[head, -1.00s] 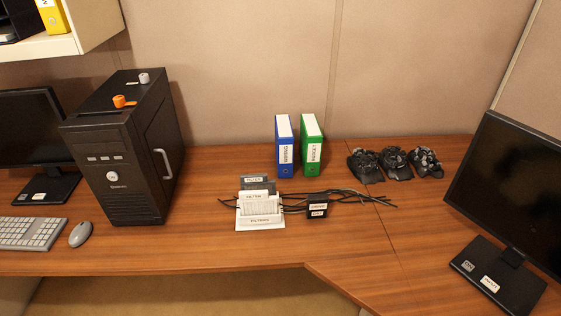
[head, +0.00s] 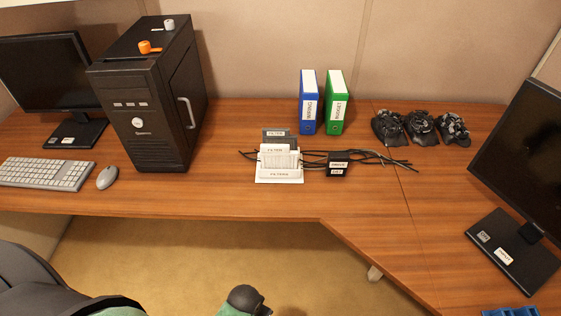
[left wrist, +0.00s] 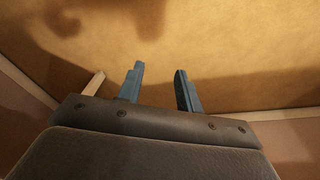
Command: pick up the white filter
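The white filter (head: 279,161) stands upright in a white holder (head: 280,174) marked FILTERS, near the middle of the desk in the head view. A dark grey filter (head: 277,139) stands behind it. Both filters carry a FILTER label. In the left wrist view my left gripper (left wrist: 160,88) has its two blue fingers apart with nothing between them, over a tan floor-like surface and away from the desk objects. I cannot make out either gripper in the head view.
Black cables and a black box (head: 338,164) lie right of the holder. A PC tower (head: 155,105) stands to its left, blue and green binders (head: 335,103) behind. A right monitor (head: 525,165) stands near the edge. The desk front (head: 225,195) is clear. A blue object at bottom right is cut off.

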